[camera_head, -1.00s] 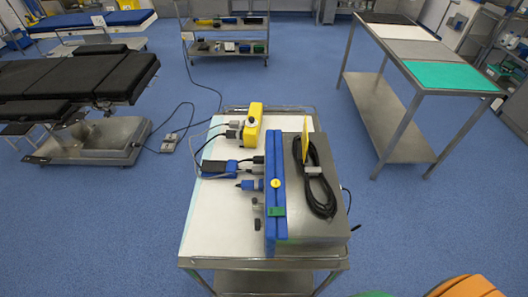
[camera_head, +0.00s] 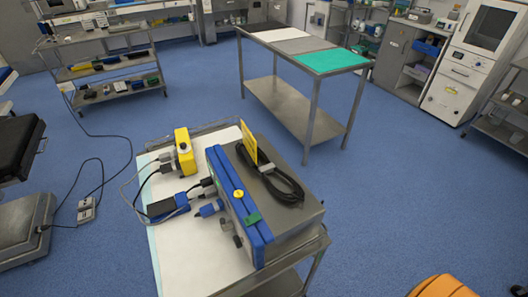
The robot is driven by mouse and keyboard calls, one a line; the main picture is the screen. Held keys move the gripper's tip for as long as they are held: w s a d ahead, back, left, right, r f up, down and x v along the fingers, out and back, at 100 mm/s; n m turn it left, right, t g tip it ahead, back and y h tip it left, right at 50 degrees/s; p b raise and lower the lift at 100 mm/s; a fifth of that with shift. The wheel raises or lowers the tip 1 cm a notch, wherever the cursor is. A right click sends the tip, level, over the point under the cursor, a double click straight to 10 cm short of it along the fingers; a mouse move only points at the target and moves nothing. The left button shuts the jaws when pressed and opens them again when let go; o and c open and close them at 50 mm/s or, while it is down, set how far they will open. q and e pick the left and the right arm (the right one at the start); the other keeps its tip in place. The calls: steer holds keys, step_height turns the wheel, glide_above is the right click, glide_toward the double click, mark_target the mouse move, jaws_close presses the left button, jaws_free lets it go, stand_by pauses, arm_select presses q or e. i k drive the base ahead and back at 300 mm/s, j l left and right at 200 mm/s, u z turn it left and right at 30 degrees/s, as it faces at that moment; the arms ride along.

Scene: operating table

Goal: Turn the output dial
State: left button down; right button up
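The output dial cannot be made out for certain. A grey unit with a blue front (camera_head: 228,205) stands on a wheeled cart (camera_head: 185,262), its front facing left. Small dark knobs (camera_head: 227,224) stick out from the lower part of that front, and plugs with cables sit further along it. Neither of my grippers is in view.
A yellow device (camera_head: 185,153) and a blue box (camera_head: 167,207) with cables sit on the cart's white cover. A steel table with a green mat (camera_head: 331,61) stands behind. A pedal (camera_head: 86,210) and cable lie on the floor at left. Open floor lies right of the cart.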

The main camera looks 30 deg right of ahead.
mark_target(238, 241)
steer(key=j+z, duration=0.35)
steer(key=k+j+z, duration=0.1)
steer(key=j+z, duration=0.3)
steer(key=k+j+z, duration=0.15)
steer(key=j+z, duration=0.2)
steer(key=k+j+z, duration=0.2)
steer(key=j+z, duration=0.15)
